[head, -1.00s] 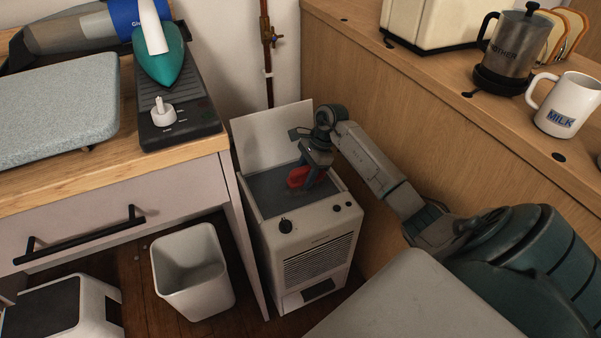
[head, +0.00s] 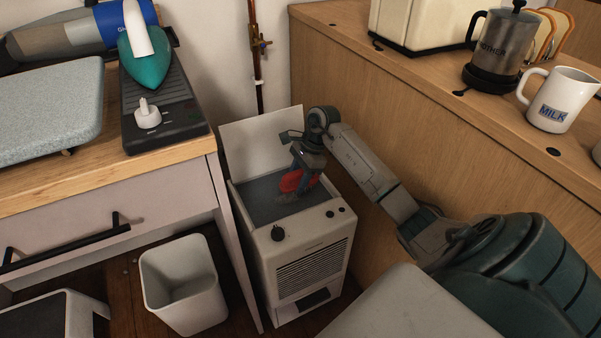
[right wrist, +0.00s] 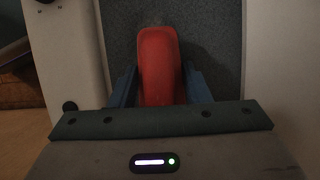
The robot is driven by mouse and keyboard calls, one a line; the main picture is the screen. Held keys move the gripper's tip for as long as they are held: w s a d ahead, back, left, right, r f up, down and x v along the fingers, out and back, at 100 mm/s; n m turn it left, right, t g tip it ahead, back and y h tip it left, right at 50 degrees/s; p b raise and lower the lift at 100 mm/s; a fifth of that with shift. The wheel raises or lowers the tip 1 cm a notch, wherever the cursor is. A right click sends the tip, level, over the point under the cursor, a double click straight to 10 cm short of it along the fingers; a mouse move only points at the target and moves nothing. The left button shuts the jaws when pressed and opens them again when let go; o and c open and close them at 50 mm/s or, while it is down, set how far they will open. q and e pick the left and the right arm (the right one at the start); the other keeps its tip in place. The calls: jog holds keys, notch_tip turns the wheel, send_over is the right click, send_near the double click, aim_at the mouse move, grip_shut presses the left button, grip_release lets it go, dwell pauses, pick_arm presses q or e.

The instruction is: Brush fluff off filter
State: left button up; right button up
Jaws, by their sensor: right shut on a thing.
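The filter (head: 258,203) is a dark grey panel in the top of a white machine (head: 313,257) whose lid (head: 262,142) stands open. It also shows as a grey textured surface in the right wrist view (right wrist: 215,50). My right gripper (head: 297,178) is over the filter, shut on a red brush (right wrist: 160,65). The red brush also shows in the head view (head: 292,181), with a greyish patch at its lower end against the filter. The brush's underside is hidden, so I cannot tell bristles from fluff there. My left gripper is not in view.
A white bin (head: 180,284) stands on the floor left of the machine. A wooden-topped drawer unit (head: 110,215) is close on the left, and a wooden counter (head: 420,120) is behind my right arm. A milk mug (head: 560,98) stands on that counter.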

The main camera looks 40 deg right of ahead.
aim_at(287, 184)
jog(key=shift+w+a+f, duration=0.2)
jog(key=shift+w+a, duration=0.1)
jog(key=shift+a, duration=0.55)
jog(key=shift+w+a+f+b, duration=0.1)
jog(key=shift+w+a+b, duration=0.1)
jog(key=shift+a+b, duration=0.45)
jog(key=shift+w+a, duration=0.15)
jog(key=shift+a, duration=0.7)
jog(key=shift+w+a+f+b, duration=0.1)
jog(key=shift+w+a+b, duration=0.15)
jog(key=shift+a, duration=0.65)
jog(key=shift+w+a+f+b, duration=0.1)
jog(key=shift+a+b, duration=0.1)
jog(key=shift+a, duration=0.65)
jog(key=shift+w+r, duration=0.1)
jog(key=shift+s+d+b, duration=0.2)
jog(key=shift+d+b, duration=0.1)
jog(key=shift+d, duration=0.55)
jog(key=shift+s+d+b, duration=0.2)
jog(key=shift+d+b, duration=0.15)
jog(key=shift+d, duration=0.45)
jog(key=shift+s+d+b, duration=0.2)
jog(key=shift+d+b, duration=0.1)
jog(key=shift+d, duration=0.55)
jog(key=shift+s+d+b, duration=0.15)
jog(key=shift+d, duration=0.45)
jog(key=shift+s+d+b, duration=0.15)
jog(key=shift+d, duration=0.45)
